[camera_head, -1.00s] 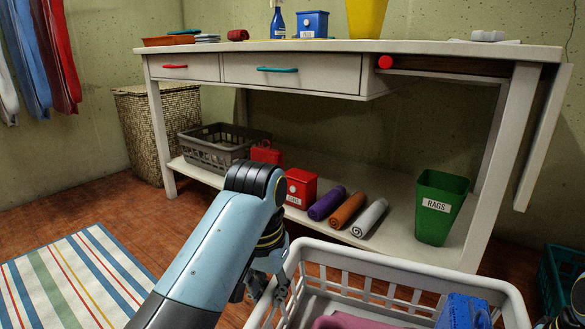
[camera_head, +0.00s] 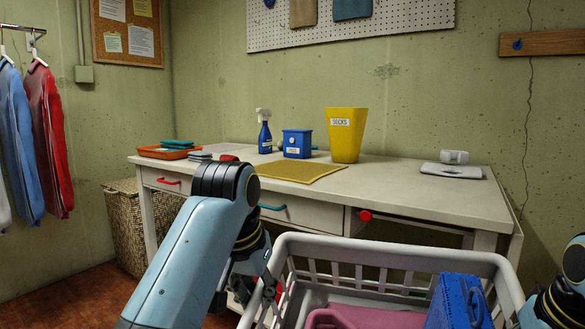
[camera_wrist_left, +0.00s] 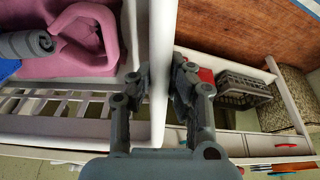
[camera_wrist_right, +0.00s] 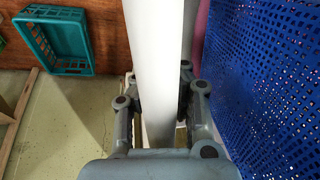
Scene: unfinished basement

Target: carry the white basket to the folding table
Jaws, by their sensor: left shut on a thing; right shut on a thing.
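The white basket (camera_head: 390,255) is held in front of the white table (camera_head: 400,190), which has drawers and a broad top. It shows low in the head view, between my arms. A pink item (camera_head: 355,317) and a blue perforated item (camera_head: 458,303) are inside; the left wrist view also shows a grey roll (camera_wrist_left: 27,44). My left gripper (camera_head: 266,287) is shut on the basket's left rim, which runs between its fingers in the left wrist view (camera_wrist_left: 160,75). My right gripper (camera_wrist_right: 157,100) is shut on the opposite rim; its fingers are out of the head view.
On the tabletop are an orange tray (camera_head: 168,153), a spray bottle (camera_head: 264,131), a blue box (camera_head: 297,143), a yellow SOCKS bin (camera_head: 345,135), a mustard mat (camera_head: 300,172) and a scale (camera_head: 451,170). The tabletop's front right is bare. A teal crate (camera_wrist_right: 55,42) stands on the floor.

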